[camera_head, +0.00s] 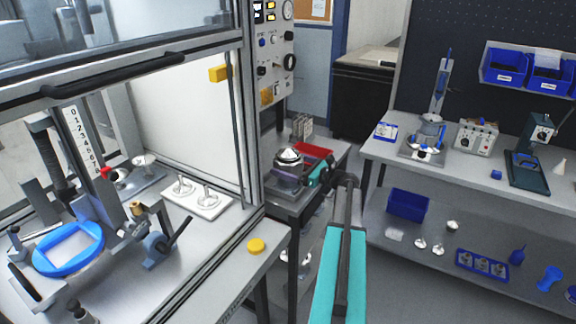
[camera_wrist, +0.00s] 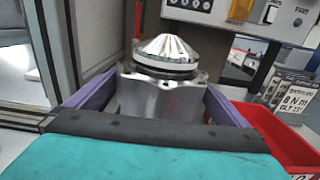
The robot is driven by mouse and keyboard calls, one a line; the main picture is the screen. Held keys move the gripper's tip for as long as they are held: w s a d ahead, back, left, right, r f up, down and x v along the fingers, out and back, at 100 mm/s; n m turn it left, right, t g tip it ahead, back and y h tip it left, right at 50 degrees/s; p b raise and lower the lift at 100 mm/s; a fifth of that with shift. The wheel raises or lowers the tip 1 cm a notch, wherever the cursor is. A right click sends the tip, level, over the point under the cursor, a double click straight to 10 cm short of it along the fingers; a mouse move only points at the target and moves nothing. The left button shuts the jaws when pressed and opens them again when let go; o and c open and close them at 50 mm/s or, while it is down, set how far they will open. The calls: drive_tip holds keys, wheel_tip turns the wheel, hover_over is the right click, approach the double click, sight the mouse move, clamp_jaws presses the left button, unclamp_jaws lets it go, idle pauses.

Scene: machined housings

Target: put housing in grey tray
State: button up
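A shiny metal housing with a domed top (camera_head: 288,157) is above the small middle table in the head view. The same housing fills the upper middle of the wrist view (camera_wrist: 162,95). The purple fingers of my gripper (camera_wrist: 162,100) lie along both its sides, with no visible gap, so the gripper looks shut on it. In the head view my gripper (camera_head: 284,178) is partly hidden by the housing. The housing's lower end is hidden, so I cannot tell whether it touches the surface below. I cannot pick out a grey tray with certainty.
A red tray (camera_head: 314,150) is close beside the housing, also in the wrist view (camera_wrist: 280,140). A glazed cabinet at left holds a blue ring fixture (camera_head: 68,248) and a pale plate (camera_head: 212,211) with two metal parts. A workbench (camera_head: 460,167) with equipment stands at right.

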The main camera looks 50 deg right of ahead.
sight(302, 168)
drive_tip(key=shift+r, duration=0.15)
drive_tip(key=b+v, duration=0.3)
drive_tip(key=v, duration=0.9)
idle(0.7)
